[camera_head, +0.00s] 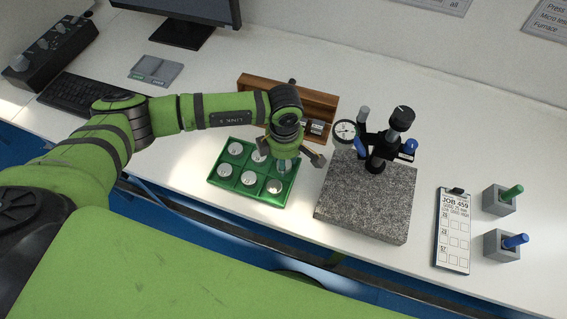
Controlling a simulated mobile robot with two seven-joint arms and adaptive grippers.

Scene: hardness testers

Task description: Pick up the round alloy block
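Several round silvery alloy blocks sit in the compartments of a green tray (238,191) at the middle of the table. My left gripper (291,157) hangs over the tray's back right corner, fingers pointing down. One finger is spread out to the right, past the tray's edge; the other is partly hidden by the wrist. The gripper looks open, with nothing seen held. The back right compartment is partly covered by it. My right gripper is out of view.
A granite slab (365,207) with a dial-gauge tester (383,150) stands right of the tray. A wooden box (322,105) is behind my gripper. A clipboard (453,232) and two grey holders with a green pen (512,192) and a blue pen (515,241) are far right.

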